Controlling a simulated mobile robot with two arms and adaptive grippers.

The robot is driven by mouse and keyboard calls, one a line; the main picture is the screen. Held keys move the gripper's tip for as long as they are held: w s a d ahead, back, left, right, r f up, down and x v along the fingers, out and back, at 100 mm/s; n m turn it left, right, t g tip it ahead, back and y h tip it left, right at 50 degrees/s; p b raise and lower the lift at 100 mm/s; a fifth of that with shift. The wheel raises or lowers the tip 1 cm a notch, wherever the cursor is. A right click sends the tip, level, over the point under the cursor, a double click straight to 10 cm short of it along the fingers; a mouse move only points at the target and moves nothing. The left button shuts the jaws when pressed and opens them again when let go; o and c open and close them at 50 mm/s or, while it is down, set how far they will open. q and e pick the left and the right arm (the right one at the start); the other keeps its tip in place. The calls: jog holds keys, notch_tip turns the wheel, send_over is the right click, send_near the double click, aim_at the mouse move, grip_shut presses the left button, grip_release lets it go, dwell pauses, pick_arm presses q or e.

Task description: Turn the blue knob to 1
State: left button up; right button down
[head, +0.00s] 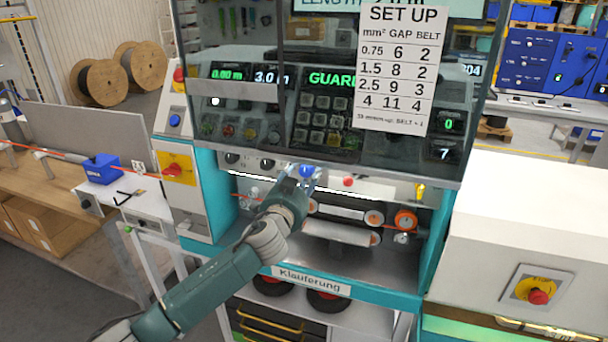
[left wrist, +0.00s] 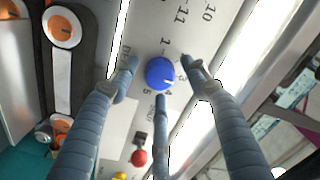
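The blue knob (head: 306,170) sits on the pale strip below the keypad of the cable machine. It also shows in the left wrist view (left wrist: 159,73), with a dial of numbers around it. A "1" is printed above it in that view; its light mark points to the lower right, around the 3 and 4. My left gripper (left wrist: 160,74) is open, with its three fingers spread around the knob and small gaps seeming to show. In the head view the gripper (head: 302,174) is in front of the strip. My right gripper is not in view.
A red button (head: 348,181) is right of the knob, and two black knobs (head: 267,163) are left. The raised clear guard carries a set-up sheet (head: 396,68) above. Rollers (head: 345,212) lie below. A yellow-and-red switch (head: 535,291) is at the right.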

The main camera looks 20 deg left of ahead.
pick_arm(q)
jog(key=c, duration=1.1)
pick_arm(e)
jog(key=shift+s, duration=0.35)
